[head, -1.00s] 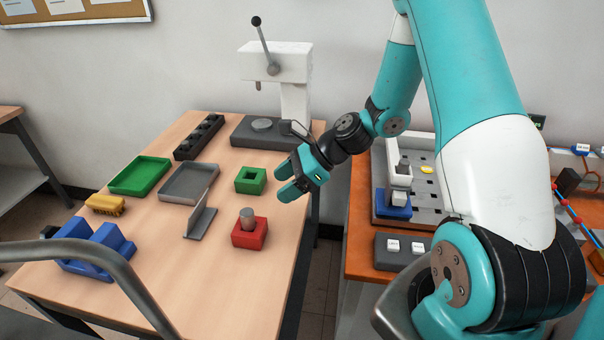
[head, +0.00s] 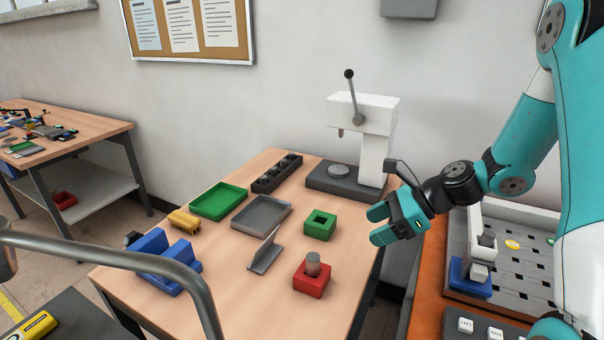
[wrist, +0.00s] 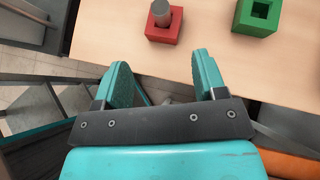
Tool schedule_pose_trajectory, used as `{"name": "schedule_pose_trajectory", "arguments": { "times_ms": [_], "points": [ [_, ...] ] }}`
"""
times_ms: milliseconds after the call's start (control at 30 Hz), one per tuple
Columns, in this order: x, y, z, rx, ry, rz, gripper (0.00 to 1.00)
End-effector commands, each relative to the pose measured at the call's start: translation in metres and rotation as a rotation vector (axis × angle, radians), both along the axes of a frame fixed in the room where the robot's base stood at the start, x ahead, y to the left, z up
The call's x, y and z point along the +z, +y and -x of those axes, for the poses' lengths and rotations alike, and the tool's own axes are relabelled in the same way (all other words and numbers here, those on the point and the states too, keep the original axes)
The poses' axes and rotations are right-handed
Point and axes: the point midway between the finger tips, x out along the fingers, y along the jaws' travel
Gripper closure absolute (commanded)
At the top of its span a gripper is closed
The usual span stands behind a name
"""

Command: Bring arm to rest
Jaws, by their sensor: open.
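My gripper (head: 378,226) is teal, open and empty. In the head view it hangs in the air by the right edge of the wooden table (head: 200,278), to the right of the green square block (head: 320,225). In the wrist view its two fingers (wrist: 165,82) are spread wide with nothing between them, near the table edge. A red block (head: 311,280) with a grey cylinder (head: 312,263) standing in it is ahead of the fingers in the wrist view.
A white lever press (head: 375,150) stands at the table's back right. Green (head: 219,201) and grey (head: 261,214) trays, a blue block (head: 160,262), a yellow brush (head: 184,221) and a black rack (head: 277,173) are on the table. An orange bench (head: 428,275) with a grey fixture stands right.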

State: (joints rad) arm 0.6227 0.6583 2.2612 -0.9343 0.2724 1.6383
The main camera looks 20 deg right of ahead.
Motion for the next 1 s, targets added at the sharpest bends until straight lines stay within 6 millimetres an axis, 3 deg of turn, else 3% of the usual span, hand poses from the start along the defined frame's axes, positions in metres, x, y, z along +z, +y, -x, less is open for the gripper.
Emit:
{"name": "schedule_pose_trajectory", "arguments": {
  "times_ms": [167,333,500,633,800,1000],
  "points": [
    [0.009,0.012,0.003,0.082,-0.046,0.046,0.35],
    [0.043,0.064,0.024,0.471,-0.263,0.231,0.35],
    [0.082,0.12,0.071,1.012,-0.579,0.434,0.35],
    [0.106,0.149,0.116,1.417,-0.828,0.541,0.35],
    [0.127,0.166,0.168,1.851,-1.109,0.616,0.35],
    [0.136,0.169,0.199,2.107,-1.284,0.637,0.35]
  ]
}}
